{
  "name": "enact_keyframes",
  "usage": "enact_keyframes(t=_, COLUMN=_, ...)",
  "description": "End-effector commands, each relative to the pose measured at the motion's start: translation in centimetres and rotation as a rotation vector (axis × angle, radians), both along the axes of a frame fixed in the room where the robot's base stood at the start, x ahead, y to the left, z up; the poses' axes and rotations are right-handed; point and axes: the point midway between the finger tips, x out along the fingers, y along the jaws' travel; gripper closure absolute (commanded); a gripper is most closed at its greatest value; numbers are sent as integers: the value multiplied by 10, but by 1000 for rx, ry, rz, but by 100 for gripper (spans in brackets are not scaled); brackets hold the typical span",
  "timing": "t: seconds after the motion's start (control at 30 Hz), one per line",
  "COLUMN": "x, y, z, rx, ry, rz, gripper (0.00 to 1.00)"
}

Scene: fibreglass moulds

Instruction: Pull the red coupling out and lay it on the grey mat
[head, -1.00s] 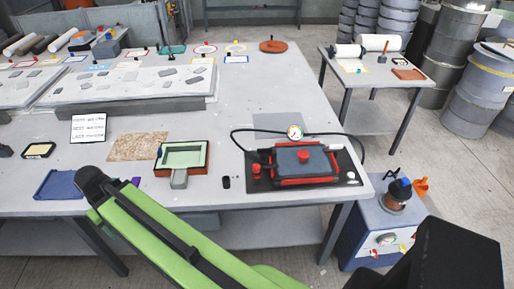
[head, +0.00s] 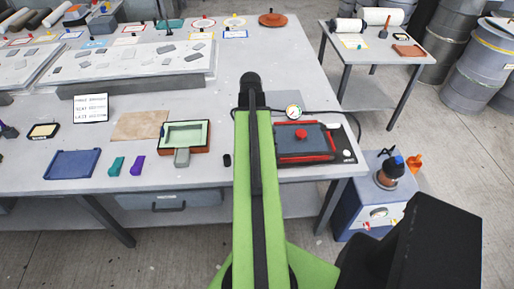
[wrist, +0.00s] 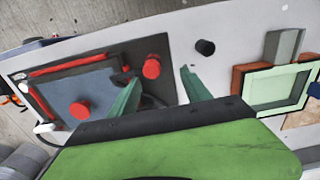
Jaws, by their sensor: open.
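The red coupling (wrist: 151,68) shows in the wrist view as a short red cylinder on the dark base plate (wrist: 160,48), close to the inner side of my left finger. My gripper (wrist: 158,78) is open, with its two green fingers spread and nothing held between them. In the head view my green arm hides the coupling and my fingers.
The grey-lidded mould (head: 304,142) with a red knob and red bars stands right of my arm. A gauge (head: 292,111) with a black hose is behind it. A black cylinder (head: 227,160) and a green-lined mould (head: 184,134) lie to the left.

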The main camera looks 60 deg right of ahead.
Motion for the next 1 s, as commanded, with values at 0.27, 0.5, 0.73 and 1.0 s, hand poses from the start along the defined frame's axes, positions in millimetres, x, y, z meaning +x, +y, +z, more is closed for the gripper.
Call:
enact_keyframes(t=0.27, x=-13, y=-9, z=0, rx=2, ry=1, rz=-25, gripper=44)
enact_keyframes(t=0.5, x=-12, y=-9, z=-3, rx=2, ry=1, rz=-24, gripper=44)
enact_keyframes(t=0.73, x=-12, y=-9, z=-24, rx=2, ry=1, rz=-23, gripper=44)
enact_keyframes(t=1.0, x=-11, y=-8, z=-66, rx=2, ry=1, rz=-22, gripper=44)
